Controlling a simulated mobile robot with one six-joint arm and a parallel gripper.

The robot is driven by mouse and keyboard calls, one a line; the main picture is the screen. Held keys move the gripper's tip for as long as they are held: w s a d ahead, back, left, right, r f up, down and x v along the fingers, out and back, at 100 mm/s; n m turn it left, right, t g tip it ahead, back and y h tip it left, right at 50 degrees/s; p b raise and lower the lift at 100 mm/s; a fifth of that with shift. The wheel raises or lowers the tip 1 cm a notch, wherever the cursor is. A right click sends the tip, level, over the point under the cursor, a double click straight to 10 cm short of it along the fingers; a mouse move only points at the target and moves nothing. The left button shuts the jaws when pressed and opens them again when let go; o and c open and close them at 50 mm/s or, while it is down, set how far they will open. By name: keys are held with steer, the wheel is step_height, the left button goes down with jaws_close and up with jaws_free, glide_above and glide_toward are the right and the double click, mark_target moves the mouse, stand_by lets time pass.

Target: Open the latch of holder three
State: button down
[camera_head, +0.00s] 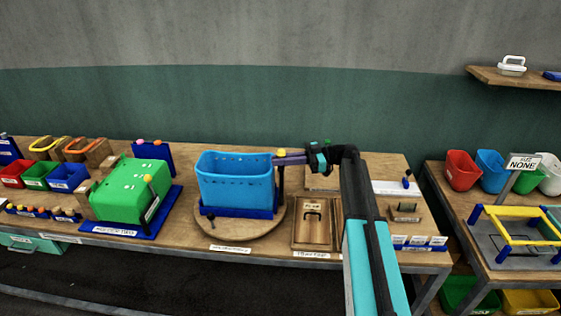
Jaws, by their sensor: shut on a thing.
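A blue bin (235,182) stands in a dark blue holder (222,213) on a round wooden board (250,226) in the middle of the bench. A latch lever with a yellow knob (281,153) rises at the bin's right side. My gripper (277,159) reaches in from the right, its purple fingers shut on the lever just below the knob. The fingers hide part of the lever. The labels are too small to read, so I cannot tell a holder number.
A green box (133,190) on a blue base stands left, with another yellow-knobbed lever (148,179). A wooden tray (313,235) with a handle lies to the right of the board. Small bins crowd the far left. A second table (460,212) stands at right, across a gap.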

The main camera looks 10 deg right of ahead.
steer(key=shift+a+r, duration=0.1)
steer(key=shift+r, duration=0.4)
steer(key=c, duration=2)
jaws_free()
steer(key=shift+c, duration=0.2)
steer(key=shift+o, duration=0.9)
steer(key=shift+s, duration=0.2)
steer(key=shift+w+f, duration=0.1)
steer(key=shift+f, duration=0.1)
steer(key=s+d+b, duration=0.1)
steer(key=d+b, duration=0.4)
steer(key=d, duration=0.9)
steer(key=shift+b, duration=0.4)
steer(key=shift+a, duration=0.1)
